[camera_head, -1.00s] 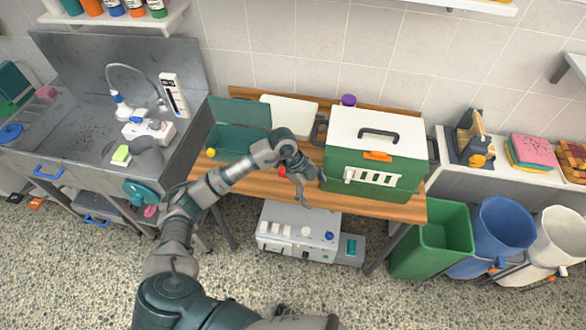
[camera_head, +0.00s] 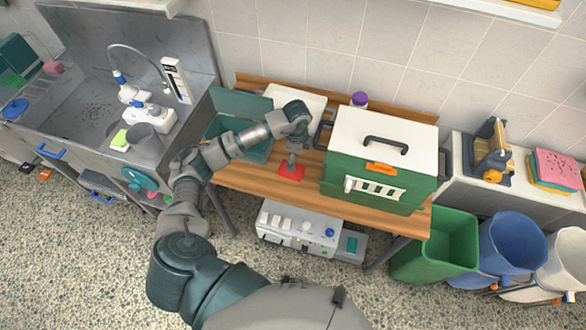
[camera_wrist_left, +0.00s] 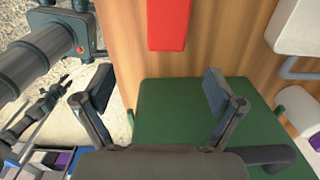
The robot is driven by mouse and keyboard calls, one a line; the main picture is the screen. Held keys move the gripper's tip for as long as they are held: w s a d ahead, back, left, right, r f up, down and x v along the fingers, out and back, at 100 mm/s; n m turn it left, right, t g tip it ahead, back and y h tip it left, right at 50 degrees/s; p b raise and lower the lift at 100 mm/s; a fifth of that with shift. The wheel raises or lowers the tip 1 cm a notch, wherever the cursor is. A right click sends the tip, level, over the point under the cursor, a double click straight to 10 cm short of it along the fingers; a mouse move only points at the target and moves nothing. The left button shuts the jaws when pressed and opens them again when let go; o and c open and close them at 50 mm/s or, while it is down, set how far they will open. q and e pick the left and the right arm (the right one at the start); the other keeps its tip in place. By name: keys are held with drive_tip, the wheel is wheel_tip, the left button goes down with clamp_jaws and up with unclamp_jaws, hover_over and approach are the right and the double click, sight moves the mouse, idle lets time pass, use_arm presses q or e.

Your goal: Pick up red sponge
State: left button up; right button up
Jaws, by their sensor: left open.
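The red sponge (camera_head: 291,174) lies flat on the wooden table (camera_head: 240,181), between the green box and the white-lidded green kennel. My left gripper (camera_head: 292,164) points down at it from above and partly covers it in the head view. In the left wrist view the red sponge (camera_wrist_left: 168,24) is at the top, cut off by the picture edge, beyond the spread fingertips. My left gripper (camera_wrist_left: 158,88) is open there, with nothing between its fingers touching them. A gap between gripper and sponge shows there. My right gripper is not in view.
The kennel (camera_head: 376,165) stands close right of the sponge. The open green box (camera_head: 240,135) and a white board (camera_head: 295,99) are left and behind. A purple-capped jar (camera_head: 359,99) stands behind the kennel. Bare wood lies in front of the sponge.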

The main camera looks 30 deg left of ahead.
use_arm(q)
hover_over(297, 170)
drive_tip(key=f, duration=0.5)
drive_tip(key=shift+s+f, duration=0.15)
drive_tip(key=shift+s, duration=0.15)
drive_tip(key=shift+w+a+f+p, duration=0.1)
drive_tip(key=shift+a+f+p, duration=0.15)
drive_tip(key=shift+f, duration=0.35)
drive_tip(key=shift+a+f+p, duration=0.25)
drive_tip(key=shift+f, duration=0.3)
drive_tip(key=f, duration=0.3)
drive_tip(key=shift+w+d+f, duration=0.2)
drive_tip(key=shift+w+d, duration=0.05)
drive_tip(key=shift+d+f, duration=0.15)
drive_tip(key=shift+d, duration=0.15)
drive_tip(key=c, duration=0.7)
drive_tip(key=shift+c, duration=1.1)
drive_tip(key=shift+a, duration=0.3)
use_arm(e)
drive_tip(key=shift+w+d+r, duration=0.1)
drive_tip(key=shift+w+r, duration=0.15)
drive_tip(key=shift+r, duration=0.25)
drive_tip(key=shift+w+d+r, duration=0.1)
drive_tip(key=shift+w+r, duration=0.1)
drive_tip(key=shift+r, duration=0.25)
